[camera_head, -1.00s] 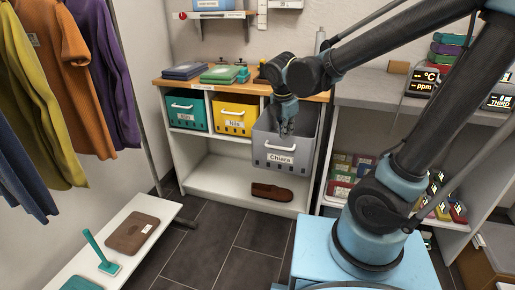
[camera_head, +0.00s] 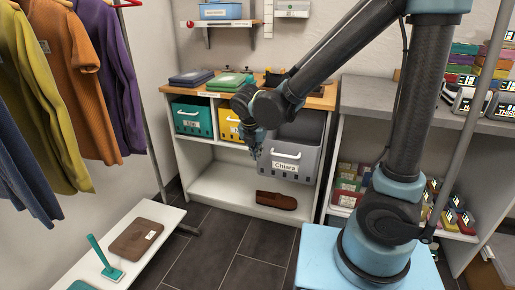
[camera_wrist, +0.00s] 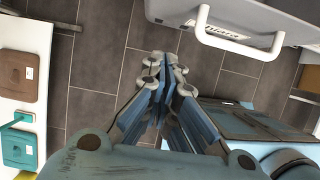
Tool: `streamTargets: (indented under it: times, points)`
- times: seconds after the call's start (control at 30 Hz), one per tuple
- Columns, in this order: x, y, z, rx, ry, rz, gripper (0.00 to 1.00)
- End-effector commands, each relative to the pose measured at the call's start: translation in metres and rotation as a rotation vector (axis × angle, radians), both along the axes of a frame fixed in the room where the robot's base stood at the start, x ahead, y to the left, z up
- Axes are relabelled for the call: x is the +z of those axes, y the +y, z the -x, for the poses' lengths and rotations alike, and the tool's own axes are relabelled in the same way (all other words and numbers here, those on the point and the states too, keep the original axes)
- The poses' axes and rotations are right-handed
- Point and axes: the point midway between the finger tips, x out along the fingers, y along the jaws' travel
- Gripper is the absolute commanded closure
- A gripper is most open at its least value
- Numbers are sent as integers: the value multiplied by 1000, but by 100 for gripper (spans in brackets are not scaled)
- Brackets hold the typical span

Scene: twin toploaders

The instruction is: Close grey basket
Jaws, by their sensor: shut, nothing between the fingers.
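The grey basket (camera_head: 303,168), labelled "Chiara", sits in the right bay of the white shelf unit. Its front stands forward of the neighbouring baskets and hangs below the shelf board, so it is partly pulled out. Its white handle (camera_head: 286,155) is on the front; part of its inside shows above the rim. My gripper (camera_head: 254,152) is shut and empty, just left of the basket's front. In the wrist view, the shut fingers (camera_wrist: 165,75) point past the white handle (camera_wrist: 240,38), apart from it. The basket's front (camera_wrist: 255,14) fills the upper right.
A teal basket (camera_head: 192,119) and a yellow basket (camera_head: 229,124) sit to the left, the yellow one partly behind my gripper. A brown shoe (camera_head: 276,200) lies on the bottom shelf. A white bench (camera_head: 165,220) stands at the lower left; dark floor is clear between.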

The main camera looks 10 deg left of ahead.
Motion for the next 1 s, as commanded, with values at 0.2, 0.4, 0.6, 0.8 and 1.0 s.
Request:
streamTargets:
  times: [0.2,0.4,0.6,0.8,1.0]
  points:
    - [-26,-1,-11,-2,0,-1,100]
    - [-48,-1,-19,-1,0,-1,100]
    - [-48,-4,-44,-4,1,-1,100]
    - [-48,-5,-57,-1,0,-2,100]
    - [-48,-5,-59,-1,0,-1,100]
